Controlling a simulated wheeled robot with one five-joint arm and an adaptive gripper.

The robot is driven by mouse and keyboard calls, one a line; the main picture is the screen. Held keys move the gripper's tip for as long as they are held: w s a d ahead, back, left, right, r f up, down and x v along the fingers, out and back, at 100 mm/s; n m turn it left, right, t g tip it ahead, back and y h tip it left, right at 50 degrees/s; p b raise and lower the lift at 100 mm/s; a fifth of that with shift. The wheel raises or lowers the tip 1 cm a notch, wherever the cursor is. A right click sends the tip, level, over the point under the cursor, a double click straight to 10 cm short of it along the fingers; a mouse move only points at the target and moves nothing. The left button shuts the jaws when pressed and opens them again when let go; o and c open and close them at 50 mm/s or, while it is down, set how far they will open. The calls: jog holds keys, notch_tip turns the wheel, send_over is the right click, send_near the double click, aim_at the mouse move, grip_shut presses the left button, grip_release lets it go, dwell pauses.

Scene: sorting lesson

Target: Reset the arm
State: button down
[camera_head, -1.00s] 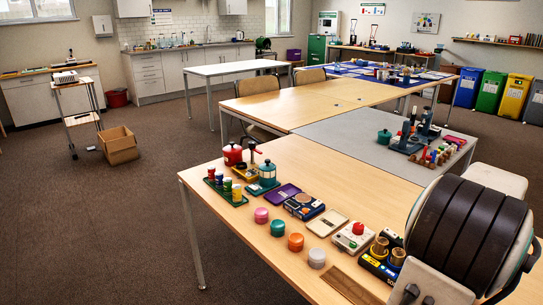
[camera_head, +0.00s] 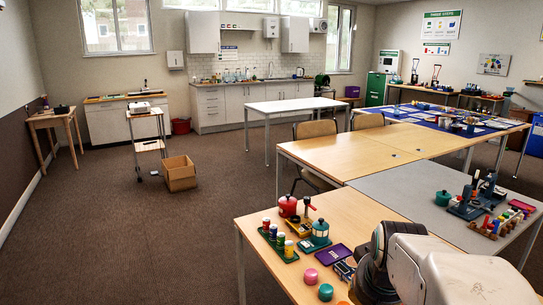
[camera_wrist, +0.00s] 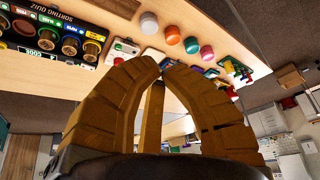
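My arm (camera_head: 440,268) shows at the lower right of the head view, over the near wooden table; its end is out of that picture. In the wrist view my gripper (camera_wrist: 164,68) has its brown fingers curved together, tips close to each other, with nothing visible held between them. Past the fingertips lies the wooden table (camera_wrist: 122,22) with a row of round pucks: grey (camera_wrist: 149,22), orange (camera_wrist: 173,35), teal (camera_wrist: 191,45) and pink (camera_wrist: 207,52). The gripper appears apart from them.
A sorting quiz board (camera_wrist: 50,35) with round knobs lies on the same table. A green tray of coloured cylinders (camera_head: 278,244) and a red canister (camera_head: 287,206) stand farther along. A grey table (camera_head: 415,193) adjoins at right.

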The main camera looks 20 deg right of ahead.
jog(key=s+a+r+n+y+p, duration=0.1)
jog(key=s+a+r+n+p, duration=0.1)
jog(key=a, duration=0.6)
jog(key=s+a+r+n+y+p, duration=0.1)
jog(key=s+a+r+n+p, duration=0.1)
jog(key=s+a+n+p, duration=0.2)
jog(key=s+a, duration=0.2)
jog(key=a, duration=0.2)
jog(key=shift+s+a+g+y, duration=0.2)
jog(key=shift+g+y, duration=0.1)
jog(key=shift+g, duration=0.1)
